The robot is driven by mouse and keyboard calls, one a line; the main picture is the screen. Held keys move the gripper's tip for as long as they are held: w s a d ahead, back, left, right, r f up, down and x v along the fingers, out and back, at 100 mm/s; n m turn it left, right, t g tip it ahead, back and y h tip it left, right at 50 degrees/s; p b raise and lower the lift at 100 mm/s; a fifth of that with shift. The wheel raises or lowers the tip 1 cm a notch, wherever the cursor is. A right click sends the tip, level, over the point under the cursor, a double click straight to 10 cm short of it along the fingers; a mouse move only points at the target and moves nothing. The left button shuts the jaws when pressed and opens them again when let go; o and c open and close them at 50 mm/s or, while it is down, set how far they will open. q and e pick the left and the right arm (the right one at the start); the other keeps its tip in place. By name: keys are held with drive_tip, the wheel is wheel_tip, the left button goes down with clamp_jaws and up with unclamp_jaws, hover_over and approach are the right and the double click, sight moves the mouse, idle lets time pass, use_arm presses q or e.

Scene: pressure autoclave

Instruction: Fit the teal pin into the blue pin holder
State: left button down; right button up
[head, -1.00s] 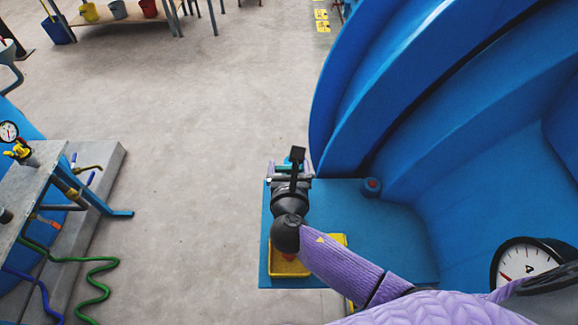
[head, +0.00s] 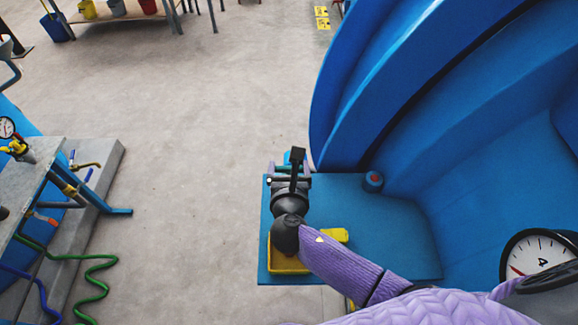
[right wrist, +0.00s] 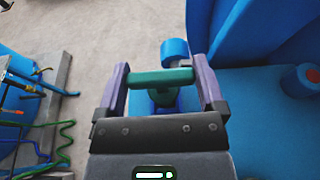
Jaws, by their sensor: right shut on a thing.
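The teal pin (right wrist: 160,78) shows in the right wrist view as a short bar lying across between the two purple fingers of my right gripper (right wrist: 162,88). The gripper is shut on it, and more teal and blue shows below the bar, partly hidden. A blue cylinder (right wrist: 175,52), which looks like the blue pin holder, is just beyond the bar; I cannot tell whether they touch. In the head view my right gripper (head: 289,167) is at the far left corner of the blue table, with a little teal between its fingers. My left gripper is not in view.
The blue table (head: 395,235) carries a yellow tray (head: 288,264), partly under my arm, and a blue cylinder with a red top (head: 373,181). The large blue autoclave wall (head: 400,80) rises close on the right. Open floor lies left of the table.

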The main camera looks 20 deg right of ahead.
sight(289, 169)
drive_tip(key=shift+f+b, duration=0.8)
drive_tip(key=shift+f, duration=0.2)
drive_tip(key=o, duration=1)
drive_tip(key=shift+o, duration=0.2)
wheel_tip(289, 169, up, 10)
drive_tip(key=p, duration=0.3)
